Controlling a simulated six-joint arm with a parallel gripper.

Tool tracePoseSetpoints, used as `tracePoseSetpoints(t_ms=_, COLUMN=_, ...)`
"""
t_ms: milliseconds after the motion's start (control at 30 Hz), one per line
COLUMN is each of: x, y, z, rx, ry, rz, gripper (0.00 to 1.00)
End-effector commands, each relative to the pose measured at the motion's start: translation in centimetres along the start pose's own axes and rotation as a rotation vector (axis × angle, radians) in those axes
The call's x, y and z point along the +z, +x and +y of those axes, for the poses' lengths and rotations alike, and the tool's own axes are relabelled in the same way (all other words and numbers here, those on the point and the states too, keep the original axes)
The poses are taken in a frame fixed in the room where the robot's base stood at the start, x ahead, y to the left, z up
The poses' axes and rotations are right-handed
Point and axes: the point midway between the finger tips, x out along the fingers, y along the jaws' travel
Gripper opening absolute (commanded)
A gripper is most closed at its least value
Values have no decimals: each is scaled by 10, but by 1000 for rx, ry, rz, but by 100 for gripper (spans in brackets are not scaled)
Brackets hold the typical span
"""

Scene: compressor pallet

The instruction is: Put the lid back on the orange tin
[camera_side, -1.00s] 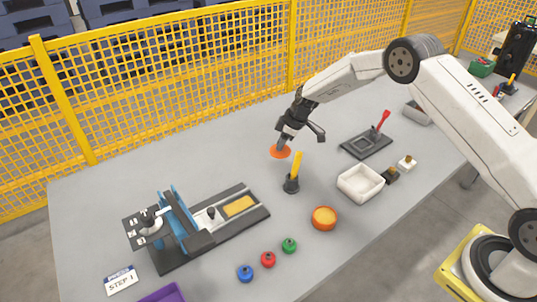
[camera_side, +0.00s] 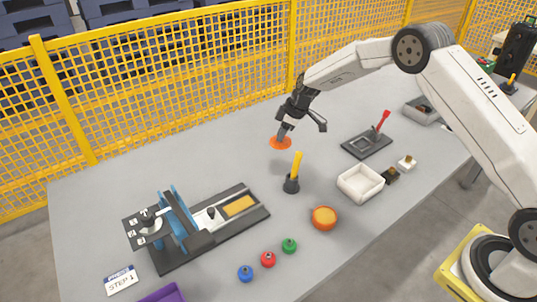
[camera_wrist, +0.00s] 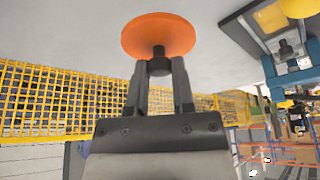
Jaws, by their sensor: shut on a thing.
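The orange lid (camera_side: 280,143) is a round disc with a dark knob. My gripper (camera_side: 285,130) is shut on the lid's knob, which also shows between the fingertips in the wrist view (camera_wrist: 158,66). In that view the lid (camera_wrist: 158,35) sits beyond the fingers. In the side view it is at the back middle of the table; whether it touches the table I cannot tell. The orange tin (camera_side: 323,218) stands near the table's front, to the lower right of the lid and apart from it.
A yellow-handled tool in a dark holder (camera_side: 292,184) stands between lid and tin. A white tray (camera_side: 361,184) is right of the tin. Blue, red and green knobbed pieces (camera_side: 268,259) lie front left. A fixture (camera_side: 195,228) occupies the left. The back left table is clear.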

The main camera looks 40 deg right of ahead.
Motion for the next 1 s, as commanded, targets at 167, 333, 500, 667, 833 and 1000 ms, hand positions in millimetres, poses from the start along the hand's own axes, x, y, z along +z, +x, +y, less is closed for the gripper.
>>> tracePoseSetpoints(t_ms=167, x=-4, y=-10, z=0, rx=2, ry=-1, rz=1, gripper=0)
tracePoseSetpoints(t_ms=333, x=-15, y=-34, z=1, rx=4, ry=-2, rz=3, gripper=0)
tracePoseSetpoints(t_ms=500, x=-28, y=-67, z=1, rx=4, ry=-2, rz=4, gripper=0)
tracePoseSetpoints(t_ms=667, x=-41, y=-99, z=1, rx=4, ry=-2, rz=3, gripper=0)
tracePoseSetpoints(t_ms=833, x=-34, y=-106, z=-12, rx=-27, ry=-62, rz=0, gripper=0)
tracePoseSetpoints(t_ms=1000, x=-22, y=-111, z=-29, rx=-66, ry=-157, rz=0, gripper=0)
